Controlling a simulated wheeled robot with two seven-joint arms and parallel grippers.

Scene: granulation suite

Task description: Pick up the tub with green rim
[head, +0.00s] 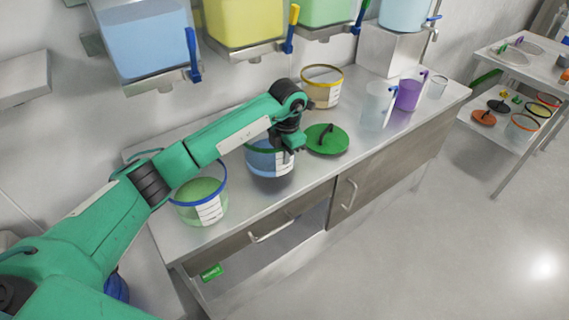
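The tub with green rim (262,163) stands out by its blue contents and white label, near the front edge of the steel counter. My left gripper (291,147) points down at the right side of its rim, and the fingers overlap the rim in the head view. The fingertips are small and dark, so I cannot tell whether they are closed on the rim. A dark shadow lies under the tub; whether it touches the counter is unclear. My arm hides part of the rim's far left side. My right gripper is not in view.
A blue-rimmed tub (201,200) stands to the left and a yellow-rimmed tub (322,88) behind. A green lid (327,139) lies just right of the gripper. Clear jug (376,106) and purple jug (408,94) stand farther right. Coloured wall bins (150,42) hang above.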

